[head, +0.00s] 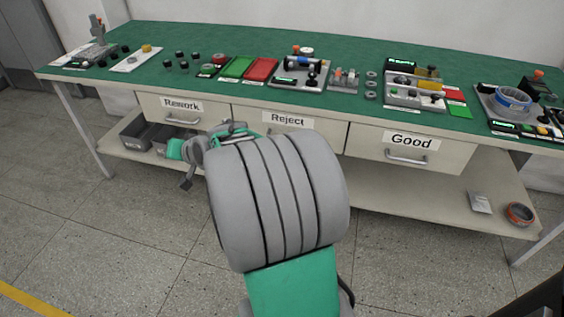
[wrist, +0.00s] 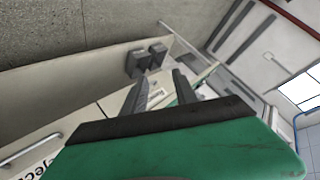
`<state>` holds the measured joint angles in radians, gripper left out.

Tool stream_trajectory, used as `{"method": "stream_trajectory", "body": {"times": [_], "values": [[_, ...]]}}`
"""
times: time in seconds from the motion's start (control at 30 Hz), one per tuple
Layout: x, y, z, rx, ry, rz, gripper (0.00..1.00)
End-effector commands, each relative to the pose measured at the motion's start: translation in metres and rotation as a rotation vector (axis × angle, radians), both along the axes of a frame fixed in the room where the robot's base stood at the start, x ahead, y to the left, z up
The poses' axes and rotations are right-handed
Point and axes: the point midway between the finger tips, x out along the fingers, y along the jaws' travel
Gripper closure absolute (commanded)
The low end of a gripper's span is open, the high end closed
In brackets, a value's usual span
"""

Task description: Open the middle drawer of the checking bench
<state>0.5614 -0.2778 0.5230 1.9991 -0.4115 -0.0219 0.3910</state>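The middle drawer, labelled Reject (head: 289,118), is in the bench front between the Rework and Good drawers. It looks shut, its front in line with the others. In the head view my arm hides its lower part and handle. In the wrist view its bar handle (wrist: 30,146) and part of its label (wrist: 42,162) show at the lower left. My gripper (wrist: 161,76) has its two dark fingers apart with nothing between them. It is off to the Rework side of the handle and apart from it. In the head view my arm largely hides the gripper.
The Rework drawer (head: 160,107) and Good drawer (head: 432,158) look shut. The green benchtop (head: 345,64) carries tools, trays and parts. Grey bins (head: 138,133) stand on the lower shelf (head: 385,195), with an orange-rimmed roll (head: 520,214) at right. The floor in front is clear.

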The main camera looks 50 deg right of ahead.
Motion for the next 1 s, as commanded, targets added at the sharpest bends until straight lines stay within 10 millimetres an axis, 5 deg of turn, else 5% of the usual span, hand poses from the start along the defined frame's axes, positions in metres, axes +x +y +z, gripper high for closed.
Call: {"method": "stream_trajectory", "body": {"times": [0.03, 0.17, 0.2, 0.33, 0.43, 0.53, 1.0], "values": [[0.008, -0.05, -0.063, 0.076, -0.105, -0.119, 0.66], [-0.007, -0.178, -0.122, 0.266, -0.454, -0.415, 0.66], [-0.023, -0.214, -0.137, 0.316, -0.561, -0.498, 0.66], [-0.088, -0.298, -0.171, 0.423, -0.849, -0.705, 0.66], [-0.122, -0.327, -0.179, 0.457, -0.974, -0.782, 0.66], [-0.129, -0.338, -0.175, 0.467, -1.015, -0.803, 0.66], [-0.079, -0.387, -0.161, 0.463, -1.013, -0.804, 0.66]]}}
